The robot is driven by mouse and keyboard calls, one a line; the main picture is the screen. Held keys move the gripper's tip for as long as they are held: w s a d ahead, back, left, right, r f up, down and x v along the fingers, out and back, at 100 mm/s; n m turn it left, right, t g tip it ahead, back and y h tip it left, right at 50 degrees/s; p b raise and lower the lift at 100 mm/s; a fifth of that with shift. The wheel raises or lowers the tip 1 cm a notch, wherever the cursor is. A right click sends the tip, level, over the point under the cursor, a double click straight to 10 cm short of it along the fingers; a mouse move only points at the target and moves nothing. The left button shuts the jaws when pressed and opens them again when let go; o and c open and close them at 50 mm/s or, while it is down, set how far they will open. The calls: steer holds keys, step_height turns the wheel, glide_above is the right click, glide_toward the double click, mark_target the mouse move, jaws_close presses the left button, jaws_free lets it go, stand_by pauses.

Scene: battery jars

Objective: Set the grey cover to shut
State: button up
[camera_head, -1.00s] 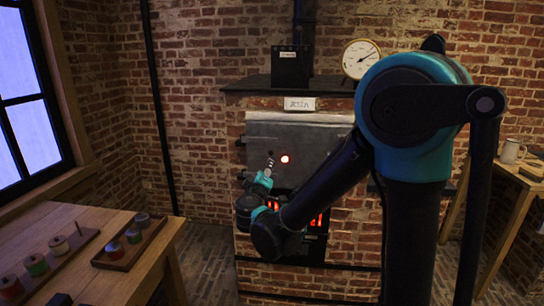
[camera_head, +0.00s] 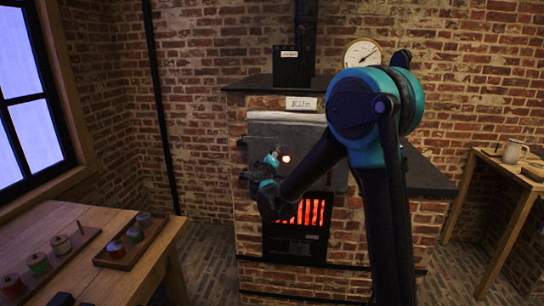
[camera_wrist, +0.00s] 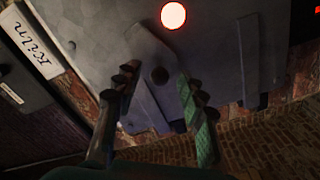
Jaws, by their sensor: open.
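The brick kiln (camera_head: 252,220) has a barred glowing opening (camera_head: 305,212) below the grey front. A dial gauge (camera_head: 361,53) and a black box (camera_head: 291,66) stand on top. A wooden table (camera_head: 60,225) with spools is at left; a small table with a mug (camera_head: 515,151) is at right.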

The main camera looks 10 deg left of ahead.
steer(key=shift+c, duration=0.4)
jaws_close()
steer(key=shift+f, duration=0.1)
steer(key=d+f+n, duration=0.4)
steer(key=d+n, duration=0.1)
steer(key=n, duration=1.1)
steer(key=shift+s, duration=0.15)
steer(key=shift+d+f, duration=0.1)
steer(key=shift+d, duration=0.05)
stand_by(0.5)
steer(key=shift+o, duration=0.4)
jaws_free()
